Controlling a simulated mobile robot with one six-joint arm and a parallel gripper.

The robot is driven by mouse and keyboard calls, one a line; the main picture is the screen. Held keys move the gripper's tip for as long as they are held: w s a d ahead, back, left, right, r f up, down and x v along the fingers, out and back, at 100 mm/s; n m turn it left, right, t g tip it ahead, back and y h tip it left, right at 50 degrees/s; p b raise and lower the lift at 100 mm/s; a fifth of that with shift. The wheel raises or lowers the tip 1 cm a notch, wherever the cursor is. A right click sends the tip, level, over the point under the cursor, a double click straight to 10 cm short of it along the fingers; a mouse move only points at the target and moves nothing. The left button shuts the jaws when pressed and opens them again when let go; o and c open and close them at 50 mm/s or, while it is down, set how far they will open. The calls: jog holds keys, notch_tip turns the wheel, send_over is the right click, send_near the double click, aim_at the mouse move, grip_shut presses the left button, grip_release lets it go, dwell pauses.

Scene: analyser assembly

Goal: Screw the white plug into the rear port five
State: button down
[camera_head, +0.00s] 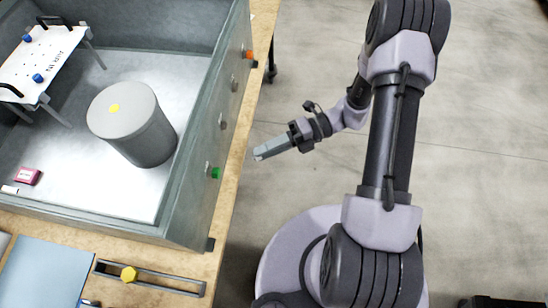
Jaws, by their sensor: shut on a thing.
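My gripper (261,153) is at the end of my arm, over the floor just right of the bench edge. It points left at the outer side wall of the grey analyser housing (189,205), with a gap between. Its jaws are shut on a small pale thing at the tip. It is too small here to confirm as the white plug. I cannot read any port numbers.
Inside the housing stand a grey cylinder (150,135) with a yellow dot and a white panel (42,58) on legs. A pink box (27,176) lies at left. The floor around my gripper is clear.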

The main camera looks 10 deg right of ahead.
jog(key=w+d+m+t+y, duration=0.25)
jog(key=w+m+t, duration=0.3)
jog(key=t, duration=0.35)
jog(key=w+a+n+b, duration=0.1)
jog(key=a+n+b, duration=0.2)
jog(key=n+b, duration=0.4)
jog(key=w+a+n+b, duration=0.1)
jog(key=a+n+b, duration=0.3)
jog(key=n, duration=1.1)
jog(key=b, duration=0.3)
jog(key=shift+w+r+n+b, duration=0.15)
jog(key=shift+w+n+b, duration=0.05)
jog(key=shift+n+b, duration=0.15)
jog(key=shift+h, duration=0.25)
jog(key=shift+r, duration=0.1)
jog(key=shift+w+a, duration=0.2)
jog(key=shift+a, duration=0.45)
